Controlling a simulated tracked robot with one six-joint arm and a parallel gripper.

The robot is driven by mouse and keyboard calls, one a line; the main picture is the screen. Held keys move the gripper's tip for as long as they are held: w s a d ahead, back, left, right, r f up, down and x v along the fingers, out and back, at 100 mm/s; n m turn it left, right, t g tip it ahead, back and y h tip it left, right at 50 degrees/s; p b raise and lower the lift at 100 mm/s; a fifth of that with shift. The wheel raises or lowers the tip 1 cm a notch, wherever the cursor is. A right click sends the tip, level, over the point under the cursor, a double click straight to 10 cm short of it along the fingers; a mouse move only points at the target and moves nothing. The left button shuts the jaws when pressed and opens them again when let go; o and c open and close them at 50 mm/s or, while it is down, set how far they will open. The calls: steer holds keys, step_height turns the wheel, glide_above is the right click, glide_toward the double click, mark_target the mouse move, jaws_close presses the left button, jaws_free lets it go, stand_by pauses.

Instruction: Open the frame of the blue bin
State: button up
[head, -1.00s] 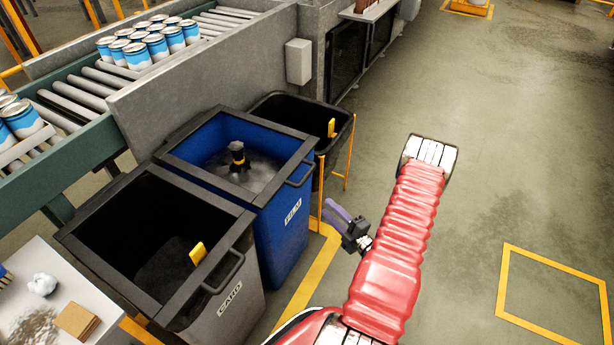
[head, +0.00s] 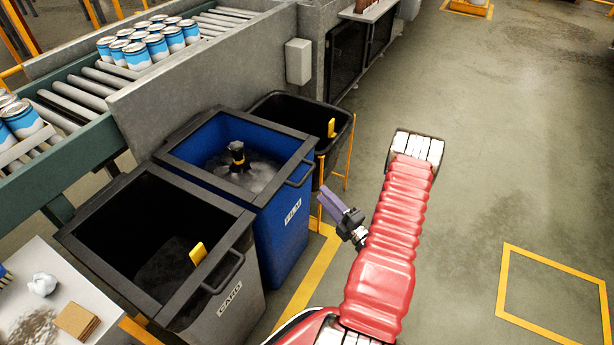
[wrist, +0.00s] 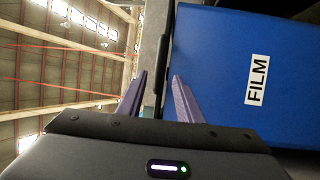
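The blue bin (head: 274,240) stands between two other bins, with a FILM label (head: 293,212) on its front. Its dark frame (head: 210,181) lies flat around the top, with a handle (head: 303,176) on the side facing my arm. Dark and pale material shows inside. My gripper (head: 334,202) has purple fingers and is in front of the bin, apart from the handle. In the wrist view the gripper (wrist: 159,76) is open, with nothing held between its fingers. The blue wall (wrist: 225,70) and label fill the right side there.
A grey CARD bin (head: 235,290) stands at the left and a black bin (head: 335,145) at the right, inside an orange rail. A conveyor with cans (head: 150,45) runs behind. The floor (head: 520,170) at the right is clear.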

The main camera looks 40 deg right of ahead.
mark_target(306, 176)
steer(key=w, duration=0.3)
steer(key=w+r, duration=0.1)
steer(key=w, duration=0.6)
steer(key=shift+w+d+r, duration=0.3)
steer(key=shift+w+r, duration=0.05)
steer(key=shift+r, duration=0.05)
steer(key=shift+c, duration=0.5)
jaws_close()
